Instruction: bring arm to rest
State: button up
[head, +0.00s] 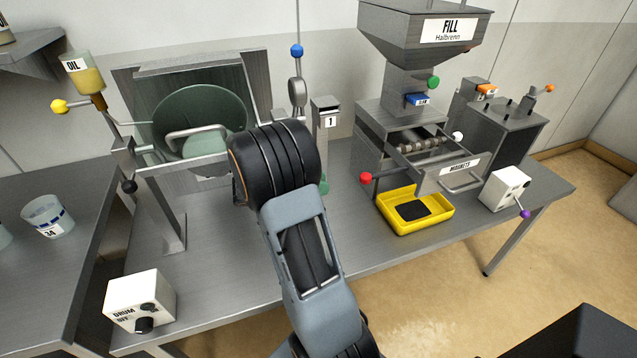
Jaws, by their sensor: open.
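My arm reaches up from the bottom middle of the head view, with a grey link and a thick black joint in front of the bench. The arm's end is not visible, so my gripper does not show, and neither does anything it might hold. The black joint covers part of the bench between the drum machine (200,105) and the hopper machine labelled FILL (420,35).
A drawer labelled MAGNETS (455,172) stands pulled out above a yellow tray (432,222). A DRUM control box (140,302) sits at the bench's front left. A white box with a purple-tipped lever (503,188) stands right. A cup (47,216) stands far left.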

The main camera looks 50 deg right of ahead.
dwell(0.4)
jog(key=s+a+f+m+t+y+p, duration=0.2)
jog(key=s+a+f+m+t+y, duration=0.1)
jog(key=a+f+m+t+y, duration=0.55)
jog(key=a+r+m+t+y+p, duration=0.3)
jog(key=a+r+t+y, duration=0.2)
jog(key=a+r, duration=0.8)
jog(key=a+t, duration=0.1)
jog(key=a, duration=0.3)
jog(key=shift+w+a+r+m+y, duration=0.25)
jog(key=shift+m+y, duration=0.1)
jog(key=shift+d+t, duration=0.1)
jog(key=shift+t, duration=0.15)
